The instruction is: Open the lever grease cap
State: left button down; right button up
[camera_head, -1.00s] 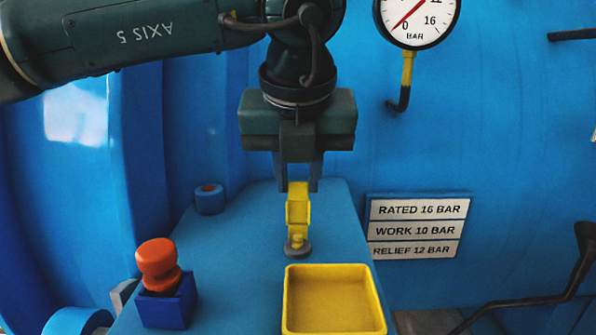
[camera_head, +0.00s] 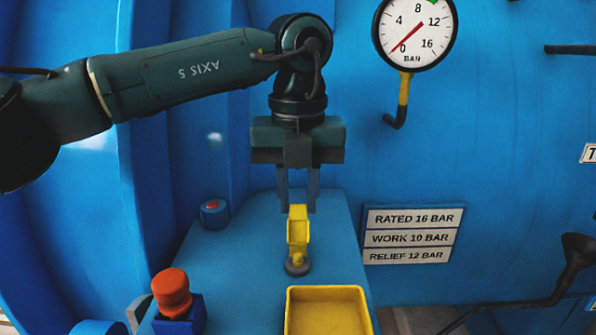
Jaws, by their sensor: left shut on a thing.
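The yellow lever grease cap (camera_head: 298,232) stands upright on the blue shelf, on a small grey round base (camera_head: 297,265). My left gripper (camera_head: 298,205) comes down from above with its fingers pointing down. Its fingertips are shut on the top end of the yellow lever, one on each side. The lower part of the lever and the base show free below the fingers. My right gripper is not in view.
A yellow open tray (camera_head: 327,291) lies just in front of the cap. An orange knob (camera_head: 171,290) on a blue block stands front left, and a small blue fitting (camera_head: 214,212) behind it. A pressure gauge (camera_head: 416,35) and label plates (camera_head: 412,238) are at the right.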

pick_arm(q)
jog(key=shift+w+r+g+p, duration=0.1)
jog(key=shift+w+g+p, duration=0.2)
jog(key=shift+g+p, duration=0.55)
jog(key=shift+w+f+g+p, duration=0.2)
jog(key=shift+f+g+p, duration=0.1)
jog(key=shift+p, duration=0.5)
jog(key=shift+w+f+g+p, duration=0.15)
jog(key=shift+f+g+p, duration=0.1)
jog(key=shift+p, duration=0.15)
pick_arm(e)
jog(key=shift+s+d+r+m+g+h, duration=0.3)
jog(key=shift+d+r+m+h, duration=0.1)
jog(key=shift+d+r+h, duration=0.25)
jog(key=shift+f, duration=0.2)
pick_arm(q)
jog(key=c, duration=1.2)
grip_release()
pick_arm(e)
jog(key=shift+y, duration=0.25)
